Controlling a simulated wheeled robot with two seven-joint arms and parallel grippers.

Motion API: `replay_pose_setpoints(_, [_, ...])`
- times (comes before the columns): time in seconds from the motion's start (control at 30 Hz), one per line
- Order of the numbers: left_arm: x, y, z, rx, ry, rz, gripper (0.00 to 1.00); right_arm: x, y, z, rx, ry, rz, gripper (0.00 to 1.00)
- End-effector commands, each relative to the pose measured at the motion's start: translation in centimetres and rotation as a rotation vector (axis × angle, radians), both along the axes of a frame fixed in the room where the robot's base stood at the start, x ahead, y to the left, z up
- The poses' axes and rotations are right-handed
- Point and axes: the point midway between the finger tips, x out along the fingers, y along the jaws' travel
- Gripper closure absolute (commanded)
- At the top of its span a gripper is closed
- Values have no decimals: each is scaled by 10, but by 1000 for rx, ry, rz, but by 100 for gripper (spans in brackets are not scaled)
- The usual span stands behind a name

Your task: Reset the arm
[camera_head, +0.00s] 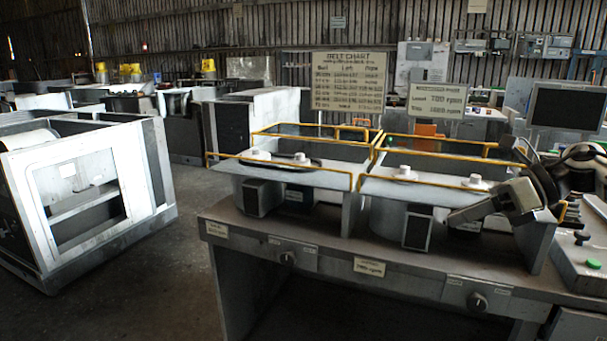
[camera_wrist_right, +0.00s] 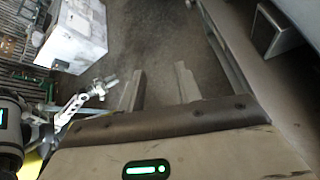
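My right gripper (camera_head: 458,216) comes in from the right in the head view, beside a beige wrist body. It is in front of the right bay of the grey bench (camera_head: 320,258), near a small grey box with a dark front (camera_head: 418,230). In the right wrist view its two grey fingers (camera_wrist_right: 160,88) stand apart with only floor seen between them, so it is open and empty. My left gripper does not show in the head view.
Yellow rails (camera_head: 290,166) edge the bench bays, with white knobs on the plates. A belt chart (camera_head: 348,82) and an rpm sign (camera_head: 437,101) stand behind. A console with a green button (camera_head: 593,264) is at right. A large grey housing (camera_head: 90,190) stands left, with clear floor between.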

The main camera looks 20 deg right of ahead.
Motion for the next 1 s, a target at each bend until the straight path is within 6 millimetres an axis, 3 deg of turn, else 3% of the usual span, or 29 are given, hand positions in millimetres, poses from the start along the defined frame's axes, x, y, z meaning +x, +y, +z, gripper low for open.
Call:
replay_pose_setpoints(0.03, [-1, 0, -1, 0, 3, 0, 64, 6, 26, -38, 170, 50, -48, 66])
replay_pose_setpoints(0.1, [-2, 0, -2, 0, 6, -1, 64, 13, 58, -78, 415, 127, -161, 66])
replay_pose_setpoints(0.27, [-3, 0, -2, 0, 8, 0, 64, 9, 117, -160, 955, 386, -489, 66])
replay_pose_setpoints(0.37, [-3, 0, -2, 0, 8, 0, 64, -7, 148, -209, 1269, 598, -738, 66])
replay_pose_setpoints(0.5, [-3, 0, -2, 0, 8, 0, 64, -49, 192, -274, 1659, 940, -1125, 66])
replay_pose_setpoints(0.63, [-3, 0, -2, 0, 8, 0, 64, -94, 233, -316, 1914, 1241, -1457, 66])
replay_pose_setpoints(0.83, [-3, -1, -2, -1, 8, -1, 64, -138, 276, -339, 2082, 1522, -1761, 66])
replay_pose_setpoints(0.87, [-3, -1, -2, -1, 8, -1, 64, -141, 279, -340, -2081, -1533, 1771, 66])
replay_pose_setpoints(1.0, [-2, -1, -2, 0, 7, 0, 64, -146, 283, -342, -2035, -1522, 1757, 66])
